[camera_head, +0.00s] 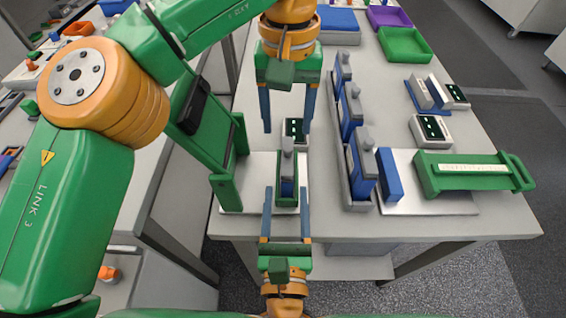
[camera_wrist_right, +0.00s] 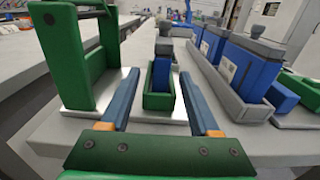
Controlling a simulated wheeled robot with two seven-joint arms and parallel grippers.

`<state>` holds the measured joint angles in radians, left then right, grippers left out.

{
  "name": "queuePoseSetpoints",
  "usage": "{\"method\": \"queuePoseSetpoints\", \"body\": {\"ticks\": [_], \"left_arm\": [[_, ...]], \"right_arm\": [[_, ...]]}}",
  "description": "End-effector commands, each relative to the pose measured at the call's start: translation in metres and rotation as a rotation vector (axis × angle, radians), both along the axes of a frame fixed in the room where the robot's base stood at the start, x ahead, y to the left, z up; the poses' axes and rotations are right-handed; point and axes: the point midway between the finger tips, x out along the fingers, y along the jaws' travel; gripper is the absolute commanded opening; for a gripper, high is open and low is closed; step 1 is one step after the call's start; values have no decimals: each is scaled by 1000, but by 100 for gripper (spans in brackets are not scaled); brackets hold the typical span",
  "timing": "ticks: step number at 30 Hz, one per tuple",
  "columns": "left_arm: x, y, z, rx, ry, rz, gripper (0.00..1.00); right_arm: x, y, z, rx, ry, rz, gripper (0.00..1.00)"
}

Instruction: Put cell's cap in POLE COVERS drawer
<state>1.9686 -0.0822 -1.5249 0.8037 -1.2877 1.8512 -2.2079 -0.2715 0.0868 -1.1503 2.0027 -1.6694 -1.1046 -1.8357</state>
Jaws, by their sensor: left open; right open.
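A blue cell (camera_head: 287,172) with a grey top piece (camera_head: 287,145) stands upright in a narrow green holder (camera_wrist_right: 158,101) on a pale plate. I cannot tell whether the grey piece is a loose cap. My right gripper (camera_head: 286,194) is open, its fingers on either side of the holder at the front; no grip on the cell shows. My left gripper (camera_head: 287,129) is open and empty, above and behind the cell. A green handled unit (camera_head: 475,181) with a pale label strip lies at the right; its lettering is unreadable, so I cannot identify the POLE COVERS drawer.
A grey rack (camera_head: 358,201) with several blue cells stands right of the holder. A green upright frame (camera_head: 228,185) stands at the left. Small meters (camera_head: 430,131), a green tray (camera_head: 404,45) and a purple tray (camera_head: 389,18) lie farther back. Some tabletop at front right is clear.

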Motion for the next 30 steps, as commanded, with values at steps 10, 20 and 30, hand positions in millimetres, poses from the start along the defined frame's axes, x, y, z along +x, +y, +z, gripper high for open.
{"method": "queuePoseSetpoints", "body": {"ticks": [10,20,30], "left_arm": [[0,0,1,-1,0,1,64],[0,0,1,-2,1,1,64],[0,0,1,-2,1,1,64]], "right_arm": [[58,0,1,0,-2,1,62],[70,0,0,1,2,2,62],[70,0,0,1,2,2,0]]}}
